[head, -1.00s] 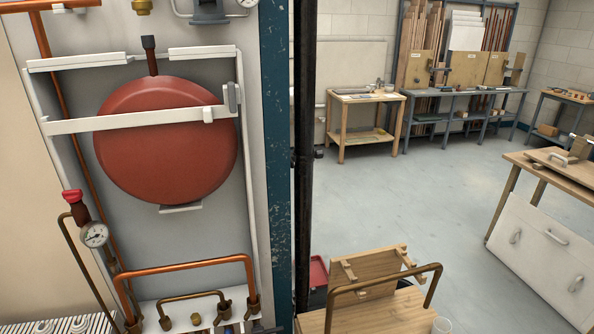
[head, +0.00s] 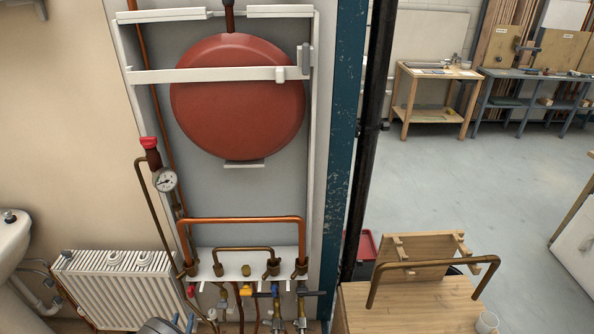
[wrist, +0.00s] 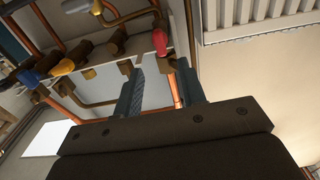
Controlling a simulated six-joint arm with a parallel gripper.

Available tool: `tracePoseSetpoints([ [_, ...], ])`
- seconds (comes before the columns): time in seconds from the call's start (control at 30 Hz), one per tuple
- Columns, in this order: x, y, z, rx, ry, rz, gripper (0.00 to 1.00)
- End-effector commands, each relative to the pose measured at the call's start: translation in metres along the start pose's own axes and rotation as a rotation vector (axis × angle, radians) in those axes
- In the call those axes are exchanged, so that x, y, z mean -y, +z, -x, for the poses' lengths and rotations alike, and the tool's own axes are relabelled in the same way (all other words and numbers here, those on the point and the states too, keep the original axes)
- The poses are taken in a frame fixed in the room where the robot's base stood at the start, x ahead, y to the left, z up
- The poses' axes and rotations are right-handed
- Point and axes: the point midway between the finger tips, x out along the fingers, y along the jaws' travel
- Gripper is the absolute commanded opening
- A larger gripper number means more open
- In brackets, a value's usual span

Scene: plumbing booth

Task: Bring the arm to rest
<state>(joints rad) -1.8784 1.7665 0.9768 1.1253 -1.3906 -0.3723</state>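My gripper (wrist: 157,70) shows in the wrist view. Its two dark fingers stand apart with nothing held between them, so it is open. It appears near the pipework, with valves and copper pipes beyond the fingertips. A valve with a red handle (wrist: 160,41) shows just past the fingers. In the head view the gripper cannot be made out; a grey rounded part at the bottom edge, left of the valves, may be part of my arm.
A red round vessel (head: 238,120) hangs behind a white frame. Below are copper pipes (head: 245,220), a pressure gauge (head: 165,181) and several valves. A radiator (head: 115,288) stands left. A wooden bench (head: 410,308) with a bent pipe (head: 435,265) stands right. The floor behind is clear.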

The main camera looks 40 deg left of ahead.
Motion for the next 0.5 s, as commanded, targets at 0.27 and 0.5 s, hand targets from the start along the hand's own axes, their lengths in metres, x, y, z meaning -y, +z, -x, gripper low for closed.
tracePoseSetpoints([
  [0.27, -0.002, 0.000, -0.058, -0.001, 0.004, -0.001, 0.37],
  [0.5, 0.000, 0.000, -0.093, 0.000, 0.000, -0.040, 0.37],
])
